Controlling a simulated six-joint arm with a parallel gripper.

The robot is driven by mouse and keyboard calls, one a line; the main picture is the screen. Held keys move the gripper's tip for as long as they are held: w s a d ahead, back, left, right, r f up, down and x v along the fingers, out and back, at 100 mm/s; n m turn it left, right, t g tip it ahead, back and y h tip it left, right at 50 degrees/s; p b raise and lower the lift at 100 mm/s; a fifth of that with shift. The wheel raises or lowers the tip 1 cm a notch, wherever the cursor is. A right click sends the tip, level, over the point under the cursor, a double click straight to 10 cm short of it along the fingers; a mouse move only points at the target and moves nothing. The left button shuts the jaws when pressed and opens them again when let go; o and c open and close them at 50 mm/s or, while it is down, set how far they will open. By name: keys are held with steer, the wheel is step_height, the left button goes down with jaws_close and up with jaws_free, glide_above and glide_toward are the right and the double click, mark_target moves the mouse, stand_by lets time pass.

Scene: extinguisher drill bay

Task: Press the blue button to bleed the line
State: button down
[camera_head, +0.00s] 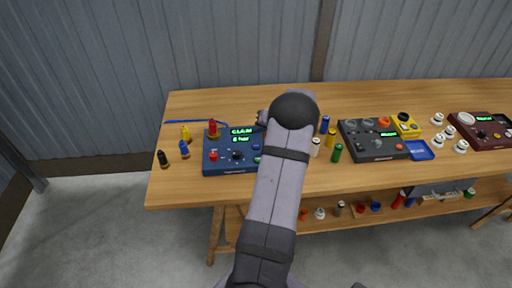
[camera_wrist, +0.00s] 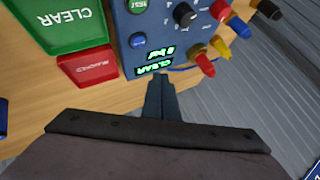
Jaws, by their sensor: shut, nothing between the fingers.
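In the wrist view the round blue button (camera_wrist: 138,40) is on the box, beside the display. My gripper (camera_wrist: 160,82) is shut and empty. Its fingertips appear just short of the display, apart from the blue button in the picture. I cannot tell their height above the box.
The box also has a green TEST button (camera_wrist: 137,6), a black knob (camera_wrist: 185,15) and a red button (camera_wrist: 220,10). Green (camera_wrist: 65,22) and red (camera_wrist: 88,66) labelled blocks lie beside it. A dark grey panel (camera_head: 372,149) stands farther right on the wooden table.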

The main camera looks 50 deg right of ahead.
mark_target(258, 148)
step_height(258, 148, down, 4)
steer(key=shift+r+b, duration=0.1)
steer(key=shift+b, duration=0.7)
steer(key=shift+f+b, duration=0.8)
steer(key=shift+b, duration=0.35)
steer(key=shift+f+b, duration=0.95)
steer(key=shift+b, duration=0.75)
stand_by(1.4)
steer(key=shift+r, duration=0.9)
steer(key=shift+r+p, duration=1.2)
steer(key=shift+r, duration=1.35)
